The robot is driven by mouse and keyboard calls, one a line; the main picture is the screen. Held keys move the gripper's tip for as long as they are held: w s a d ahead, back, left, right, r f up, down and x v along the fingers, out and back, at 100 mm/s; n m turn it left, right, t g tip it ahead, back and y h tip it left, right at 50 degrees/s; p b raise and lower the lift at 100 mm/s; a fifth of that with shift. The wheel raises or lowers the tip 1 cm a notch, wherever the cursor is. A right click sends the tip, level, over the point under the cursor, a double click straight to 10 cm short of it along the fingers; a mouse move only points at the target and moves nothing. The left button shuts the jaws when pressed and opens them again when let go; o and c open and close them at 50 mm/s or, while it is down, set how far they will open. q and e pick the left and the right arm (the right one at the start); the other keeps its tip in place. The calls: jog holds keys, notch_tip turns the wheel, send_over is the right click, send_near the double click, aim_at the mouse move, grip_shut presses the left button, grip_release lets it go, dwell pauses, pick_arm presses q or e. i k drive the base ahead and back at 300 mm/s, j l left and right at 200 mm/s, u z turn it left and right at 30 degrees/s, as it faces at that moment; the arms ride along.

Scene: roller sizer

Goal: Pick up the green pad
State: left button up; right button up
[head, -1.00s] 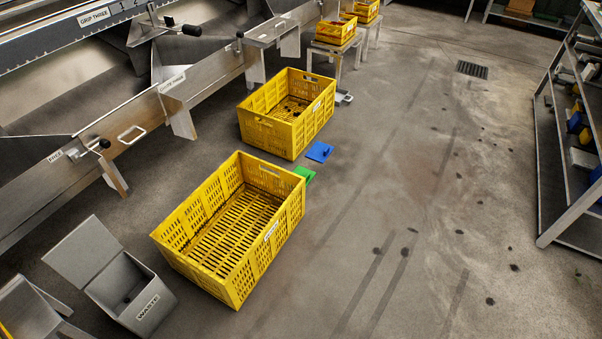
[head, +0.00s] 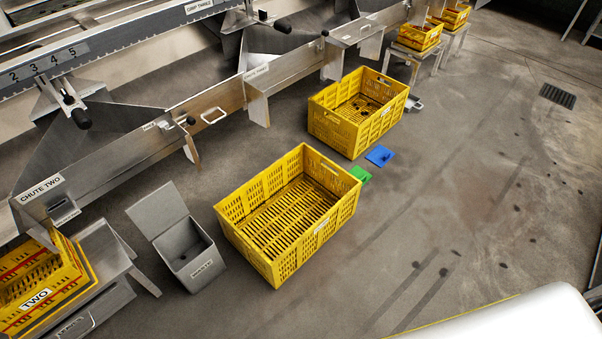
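The green pad (head: 361,174) lies flat on the concrete floor, just behind the far right corner of the nearer yellow crate (head: 318,228). The crate's corner hides part of it. A blue pad (head: 379,156) lies a little beyond it, beside the farther yellow crate (head: 352,142). Neither of my grippers shows in the head view.
A grey waste bin (head: 193,262) with a raised lid stands left of the nearer crate. Metal chutes (head: 170,120) line the left side. Yellow crates on stands (head: 418,36) are at the back. Floor right of the pads is open, with a drain grate (head: 557,95).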

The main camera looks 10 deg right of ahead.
aim_at(357, 172)
jog(key=i+l+u, duration=0.2)
jog(key=l+u, duration=0.25)
jog(key=i+l+u, duration=0.1)
jog(key=l+u, duration=0.85)
jog(key=l, duration=0.15)
jog(key=l+u, duration=0.45)
jog(key=k+l, duration=0.05)
jog(key=l, duration=0.05)
